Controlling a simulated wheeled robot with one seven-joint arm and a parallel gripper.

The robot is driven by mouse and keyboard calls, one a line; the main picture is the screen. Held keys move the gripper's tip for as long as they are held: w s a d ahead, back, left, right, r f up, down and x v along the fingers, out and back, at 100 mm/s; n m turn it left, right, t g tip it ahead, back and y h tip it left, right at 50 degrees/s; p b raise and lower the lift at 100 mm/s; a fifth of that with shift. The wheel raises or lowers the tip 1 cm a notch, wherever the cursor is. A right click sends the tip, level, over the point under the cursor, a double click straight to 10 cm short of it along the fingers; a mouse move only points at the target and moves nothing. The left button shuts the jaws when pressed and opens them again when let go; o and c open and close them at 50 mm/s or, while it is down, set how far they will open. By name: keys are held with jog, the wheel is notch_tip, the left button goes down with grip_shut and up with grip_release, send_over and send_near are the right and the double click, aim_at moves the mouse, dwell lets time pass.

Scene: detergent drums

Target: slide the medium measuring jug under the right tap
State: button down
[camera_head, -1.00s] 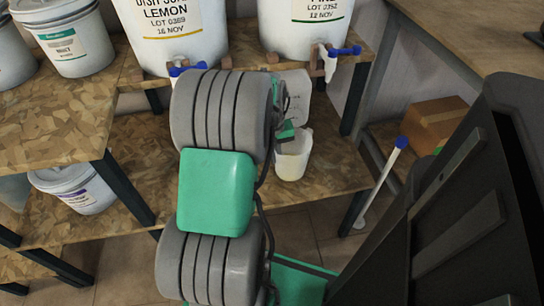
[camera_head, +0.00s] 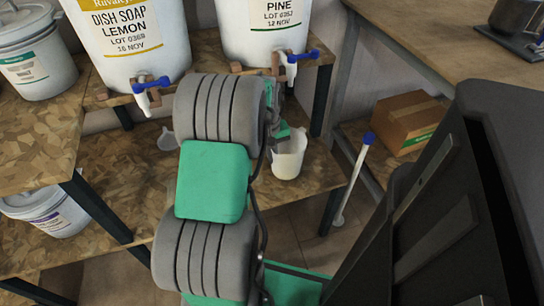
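A translucent white jug (camera_head: 287,160) stands upright on the lower shelf, almost straight below the right tap (camera_head: 292,62) in the picture. The tap has a blue handle and sits on the PINE drum (camera_head: 264,28). My gripper (camera_head: 281,132) is at the jug's upper left, its green part close to or touching the rim. My arm hides most of the gripper, so its fingers and any hold on the jug do not show. A second clear jug (camera_head: 168,139) is partly hidden behind my arm at the left; the jugs' sizes are hard to compare.
The LEMON drum (camera_head: 128,40) has a left tap (camera_head: 148,88). The lower shelf (camera_head: 130,172) is bare at left of my arm. A dark table leg (camera_head: 329,212) and a blue-topped white stick (camera_head: 354,175) stand right of the jug. A cardboard box (camera_head: 408,118) lies farther right.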

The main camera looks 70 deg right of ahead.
jog(key=c, duration=1.6)
grip_release()
jog(key=shift+w, duration=0.1)
jog(key=shift+o, duration=0.2)
notch_tip(320, 180, up, 8)
jog(key=p, duration=0.2)
jog(key=shift+w+a, duration=0.15)
jog(key=shift+w, duration=0.05)
jog(key=shift+f, duration=0.15)
